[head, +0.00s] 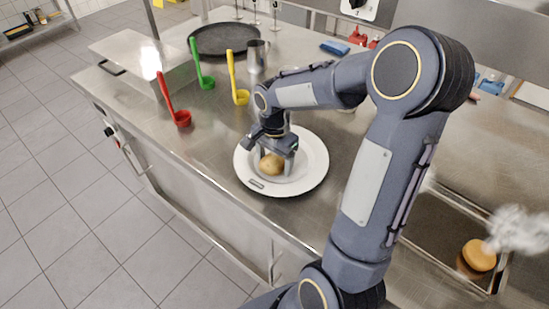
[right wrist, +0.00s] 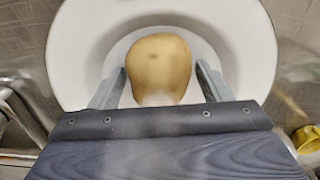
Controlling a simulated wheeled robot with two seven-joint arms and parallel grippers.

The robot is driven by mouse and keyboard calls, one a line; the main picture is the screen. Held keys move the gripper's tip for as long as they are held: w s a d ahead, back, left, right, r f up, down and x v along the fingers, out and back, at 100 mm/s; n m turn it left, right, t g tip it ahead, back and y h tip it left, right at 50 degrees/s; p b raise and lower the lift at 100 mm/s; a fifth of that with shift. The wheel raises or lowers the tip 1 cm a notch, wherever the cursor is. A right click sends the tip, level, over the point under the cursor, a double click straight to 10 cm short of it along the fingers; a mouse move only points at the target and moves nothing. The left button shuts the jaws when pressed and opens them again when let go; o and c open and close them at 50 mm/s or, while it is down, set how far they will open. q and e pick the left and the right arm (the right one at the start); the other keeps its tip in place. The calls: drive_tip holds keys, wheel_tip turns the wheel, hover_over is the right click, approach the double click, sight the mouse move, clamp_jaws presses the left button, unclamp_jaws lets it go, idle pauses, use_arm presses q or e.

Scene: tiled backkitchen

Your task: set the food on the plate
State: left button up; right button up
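A tan, potato-like food item (head: 271,165) is at the middle of the white plate (head: 312,160) on the steel counter. My right gripper (head: 273,168) points down over the plate, with one finger on each side of the food. In the right wrist view the food (right wrist: 158,65) lies between the two fingers (right wrist: 160,80), with narrow gaps beside it, so the gripper looks open around it. The plate's rim (right wrist: 80,40) shows around them. The food's near end is partly hidden by the gripper body. My left gripper is not in view.
Red (head: 181,117), green (head: 206,82) and yellow (head: 240,97) ladles stand left of and behind the plate. A metal cup (head: 257,57) and a dark round pan (head: 222,39) are farther back. An orange-brown round item (head: 479,256) lies in a recessed tray at right, beside a white blurred shape.

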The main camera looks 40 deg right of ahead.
sight(274, 156)
drive_tip(key=shift+o, duration=0.6)
drive_tip(key=shift+r, duration=0.1)
drive_tip(key=shift+r, duration=0.25)
wheel_tip(274, 156, up, 11)
drive_tip(key=s+a+f+n+t+y, duration=0.1)
drive_tip(key=s+a+n+t+y, duration=0.1)
drive_tip(key=s+a+n, duration=0.3)
drive_tip(key=s+a+f+n+t+y, duration=0.1)
drive_tip(key=s+a+n+t, duration=0.2)
drive_tip(key=s+a+n, duration=0.3)
drive_tip(key=s+n, duration=0.2)
drive_tip(key=s, duration=0.3)
drive_tip(key=shift+s+a+t+y, duration=0.3)
drive_tip(key=shift+y, duration=0.1)
drive_tip(key=shift+f, duration=0.1)
